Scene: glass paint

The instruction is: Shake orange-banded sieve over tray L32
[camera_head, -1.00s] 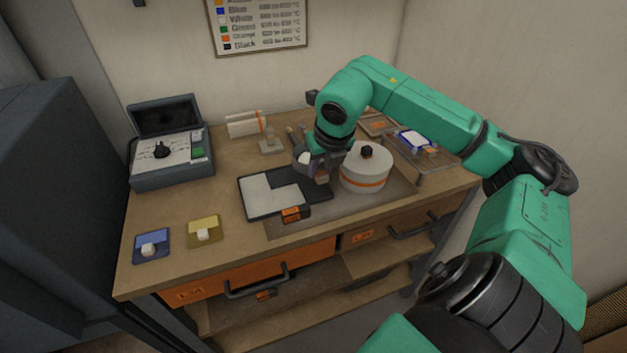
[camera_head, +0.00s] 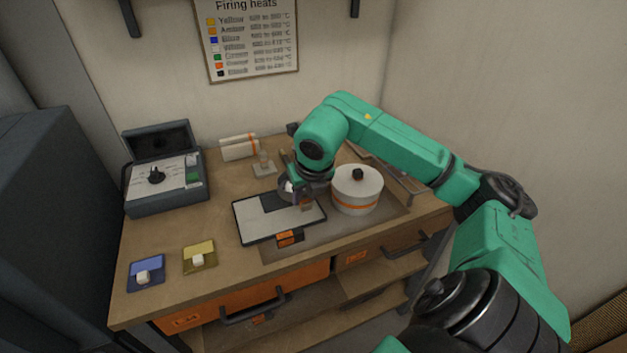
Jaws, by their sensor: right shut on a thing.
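The dark-rimmed tray L32 (camera_head: 241,234) lies flat on the bench, with an orange tag on its front edge whose text is too small to read. A white layer covers its left and front parts; a dark patch shows at the back. My right gripper (camera_head: 300,200) is over the tray's right back part. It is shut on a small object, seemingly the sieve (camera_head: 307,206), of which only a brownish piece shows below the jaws. Its band cannot be made out. My left gripper is not in view.
A white lidded pot with an orange band (camera_head: 357,190) stands close right of the gripper. A grey control box (camera_head: 165,190) is at the left. Blue (camera_head: 146,273) and yellow (camera_head: 199,257) pads lie front left. White rolls (camera_head: 239,147) lie at the back.

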